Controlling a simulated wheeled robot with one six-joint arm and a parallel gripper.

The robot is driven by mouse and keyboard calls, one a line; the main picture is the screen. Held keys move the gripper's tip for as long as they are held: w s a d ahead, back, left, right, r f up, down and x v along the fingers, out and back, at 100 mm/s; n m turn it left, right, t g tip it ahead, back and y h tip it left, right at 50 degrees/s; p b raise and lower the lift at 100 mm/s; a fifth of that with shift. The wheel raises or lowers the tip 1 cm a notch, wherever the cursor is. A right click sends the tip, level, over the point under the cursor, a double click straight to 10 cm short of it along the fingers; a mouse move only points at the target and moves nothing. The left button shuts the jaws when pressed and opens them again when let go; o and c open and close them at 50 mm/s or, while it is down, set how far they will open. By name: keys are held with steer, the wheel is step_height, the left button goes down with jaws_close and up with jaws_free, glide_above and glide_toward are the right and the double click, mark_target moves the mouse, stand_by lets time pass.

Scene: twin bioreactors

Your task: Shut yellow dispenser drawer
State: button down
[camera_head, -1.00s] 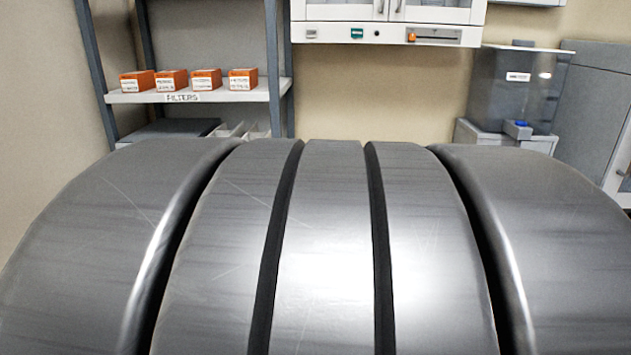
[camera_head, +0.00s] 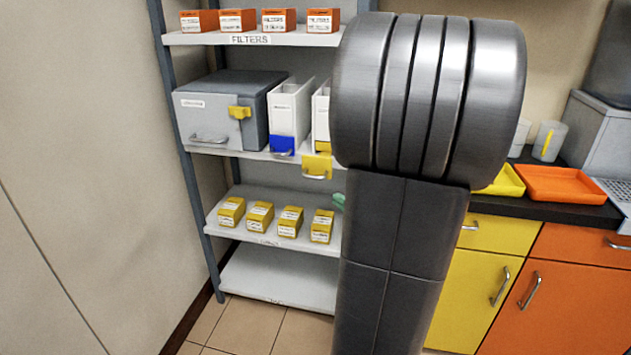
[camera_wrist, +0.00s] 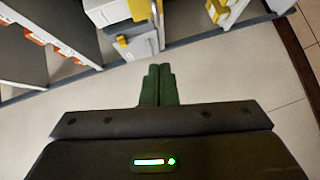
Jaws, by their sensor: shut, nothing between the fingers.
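The yellow dispenser drawer (camera_head: 317,167) sticks out from the front of a white dispenser (camera_head: 321,112) on the middle shelf, with its handle towards me. My arm hides the right part of that dispenser. My gripper (camera_wrist: 158,72) shows in the wrist view with its green fingers together and empty. A small green tip (camera_head: 338,202) beside my arm in the head view, below the drawer, appears to be its fingers. In the wrist view a pale unit with a yellow part (camera_wrist: 138,10) lies beyond the fingertips, apart from them; I cannot tell for certain which drawer this is.
A white dispenser with a blue drawer (camera_head: 282,146) stands left of the yellow one. A grey box (camera_head: 225,105) with a yellow latch is further left. Small yellow boxes (camera_head: 260,217) stand on the lower shelf (camera_head: 230,238). Orange and yellow cabinets (camera_head: 485,290) are at right.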

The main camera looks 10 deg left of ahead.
glide_toward(309, 177)
steer(key=shift+x, duration=2.8)
steer(key=w, duration=0.5)
steer(key=w+b, duration=0.1)
steer(key=w, duration=0.5)
steer(key=shift+w+d, duration=0.1)
steer(key=shift+d, duration=0.15)
steer(key=shift+w+r, duration=0.15)
